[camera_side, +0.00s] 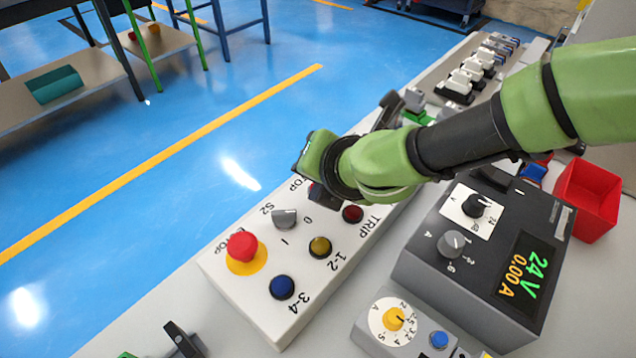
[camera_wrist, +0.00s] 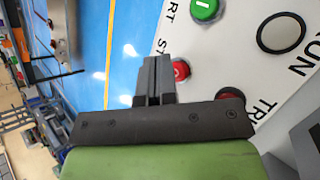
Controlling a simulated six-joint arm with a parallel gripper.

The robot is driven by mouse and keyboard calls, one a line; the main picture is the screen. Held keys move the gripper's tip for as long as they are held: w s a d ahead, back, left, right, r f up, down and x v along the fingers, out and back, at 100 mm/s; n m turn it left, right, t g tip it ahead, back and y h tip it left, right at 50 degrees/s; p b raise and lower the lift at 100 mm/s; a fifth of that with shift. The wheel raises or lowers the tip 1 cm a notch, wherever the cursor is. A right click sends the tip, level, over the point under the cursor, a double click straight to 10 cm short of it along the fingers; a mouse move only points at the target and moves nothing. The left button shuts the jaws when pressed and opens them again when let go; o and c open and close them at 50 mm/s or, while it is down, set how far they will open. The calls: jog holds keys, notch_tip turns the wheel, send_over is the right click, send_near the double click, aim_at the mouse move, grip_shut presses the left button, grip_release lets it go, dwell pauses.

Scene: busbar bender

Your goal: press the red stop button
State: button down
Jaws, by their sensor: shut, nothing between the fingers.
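The red stop button (camera_wrist: 181,70), marked with a white O, sits on the white panel beside the partly covered STOP label in the wrist view. My gripper (camera_wrist: 151,62) is shut and empty. Its dark fingers overlap the left edge of the button in that view. I cannot tell whether they touch it. In the side view my wrist hangs over the panel by the STOP label and covers most of the stop button.
The panel also carries a green START button (camera_wrist: 204,9), a dark red TRIP lamp (camera_side: 352,213), a red emergency-stop mushroom (camera_side: 242,245), a selector (camera_side: 285,218), yellow (camera_side: 320,247) and blue (camera_side: 282,287) buttons. A grey power supply (camera_side: 480,260) and red bin (camera_side: 588,200) stand right.

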jog(key=shift+r, duration=0.25)
jog(key=shift+r, duration=2.55)
jog(key=s+d+r+m+h, duration=0.2)
jog(key=d+r+m, duration=0.65)
jog(key=d, duration=0.35)
jog(key=s+d+r+m+h, duration=0.1)
jog(key=d+r+m, duration=0.7)
jog(key=d+m, duration=0.3)
jog(key=s+d+m, duration=0.3)
jog(key=s+m, duration=0.2)
jog(key=s, duration=0.1)
jog(key=s+d+m+g+y, duration=0.1)
jog(key=s+d+m, duration=0.2)
jog(key=s+m, duration=0.2)
jog(key=s+d+r+m, duration=0.1)
jog(key=s+d+m, duration=0.2)
jog(key=s+m, duration=0.3)
jog(key=shift+s+y, duration=0.4)
jog(key=shift+s, duration=0.75)
